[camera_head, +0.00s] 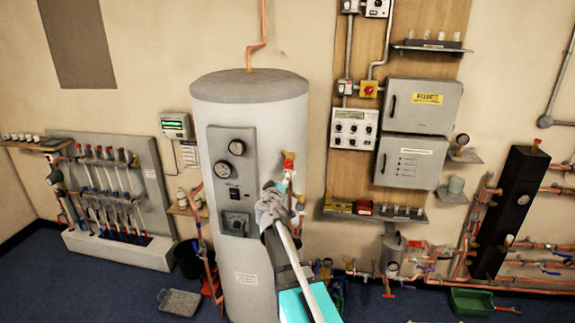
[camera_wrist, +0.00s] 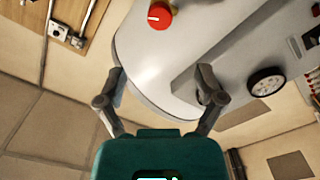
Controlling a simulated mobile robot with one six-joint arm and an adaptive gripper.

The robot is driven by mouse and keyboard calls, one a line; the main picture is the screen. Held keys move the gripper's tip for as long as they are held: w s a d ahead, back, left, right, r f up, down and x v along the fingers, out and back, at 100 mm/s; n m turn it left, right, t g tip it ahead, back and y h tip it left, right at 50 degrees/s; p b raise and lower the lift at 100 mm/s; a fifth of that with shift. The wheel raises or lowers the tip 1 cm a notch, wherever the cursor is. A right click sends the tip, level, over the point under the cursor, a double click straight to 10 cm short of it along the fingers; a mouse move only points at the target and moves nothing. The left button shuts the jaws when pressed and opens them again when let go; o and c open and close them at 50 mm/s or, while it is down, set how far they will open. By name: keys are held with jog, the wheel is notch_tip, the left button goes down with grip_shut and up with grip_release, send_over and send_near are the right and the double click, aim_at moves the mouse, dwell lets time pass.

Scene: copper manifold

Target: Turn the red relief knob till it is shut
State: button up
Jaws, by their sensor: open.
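The red relief knob (camera_head: 288,161) sits at the right side of the tall grey tank (camera_head: 245,130), just above my gripper (camera_head: 276,190) in the head view. In the wrist view the round red knob (camera_wrist: 159,17) is at the top edge, with a white mark on its face and a brass fitting beside it. My gripper (camera_wrist: 161,75) is open there, its two fingers spread and empty between them. The knob lies beyond the fingertips, apart from them. In the head view my arm hides part of the tank and the pipework below the knob.
The tank's front panel carries dials (camera_wrist: 266,81). Grey fuse boxes (camera_head: 420,106) and a shelf (camera_head: 374,216) stand to the right. A pipe rack (camera_head: 106,195) is at the left. A grey tray (camera_head: 179,302) and a green tray (camera_head: 471,302) lie on the blue floor.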

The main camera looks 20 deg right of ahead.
aim_at(287, 165)
jog(key=x, duration=1.3)
jog(key=shift+w+d, duration=0.25)
jog(key=c, duration=1.1)
jog(key=shift+c, duration=0.2)
jog(key=shift+n, duration=0.3)
jog(key=n, duration=0.5)
jog(key=shift+n, duration=0.4)
jog(key=n, duration=0.6)
jog(key=shift+f, duration=0.15)
